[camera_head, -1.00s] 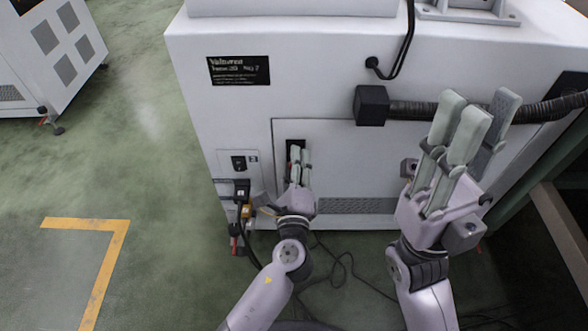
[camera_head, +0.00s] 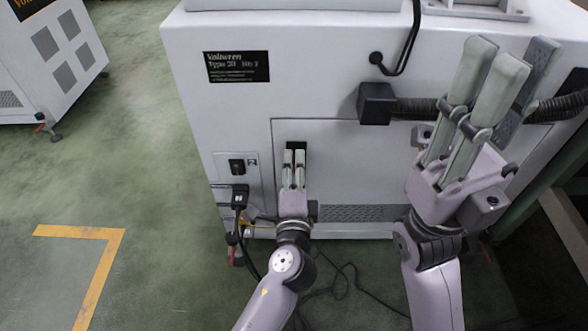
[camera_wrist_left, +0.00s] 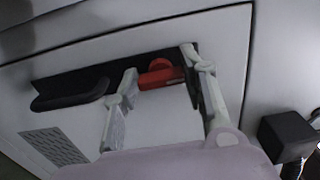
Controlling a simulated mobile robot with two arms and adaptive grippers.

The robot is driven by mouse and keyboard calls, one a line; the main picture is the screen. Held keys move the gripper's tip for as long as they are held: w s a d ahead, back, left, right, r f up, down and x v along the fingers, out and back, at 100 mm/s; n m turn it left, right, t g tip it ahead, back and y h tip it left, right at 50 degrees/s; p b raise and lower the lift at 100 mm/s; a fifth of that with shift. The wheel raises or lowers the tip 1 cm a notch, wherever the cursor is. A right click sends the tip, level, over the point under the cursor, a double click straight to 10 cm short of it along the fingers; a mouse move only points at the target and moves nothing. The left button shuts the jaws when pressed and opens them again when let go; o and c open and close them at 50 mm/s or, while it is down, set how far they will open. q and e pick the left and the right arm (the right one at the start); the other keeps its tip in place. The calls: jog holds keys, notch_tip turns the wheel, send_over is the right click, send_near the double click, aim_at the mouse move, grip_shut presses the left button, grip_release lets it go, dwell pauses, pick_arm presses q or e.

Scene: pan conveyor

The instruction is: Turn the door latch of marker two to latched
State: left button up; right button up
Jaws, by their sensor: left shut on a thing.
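The door latch is a red lever (camera_wrist_left: 160,76) in a dark recess of a pale door panel (camera_head: 345,180). It shows in the left wrist view between the two fingers of my left gripper (camera_wrist_left: 160,82). In the head view my left gripper (camera_head: 294,157) is at the recess on the door's upper left and is shut on the latch. The latch itself is hidden there behind the fingers. My right gripper (camera_head: 516,62) is raised at the right, fingers pointing up and apart, holding nothing.
The door belongs to a white machine with a black label (camera_head: 236,67). A dark ribbed hose (camera_head: 413,108) runs from a black block (camera_head: 376,103) behind my right gripper. A switch plate (camera_head: 237,165) and plugged cable are left of the door. Loose cables lie on the floor.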

dwell(0.3)
pick_arm(q)
jog(key=o, duration=1.2)
jog(key=shift+c, duration=0.2)
jog(key=s, duration=1.2)
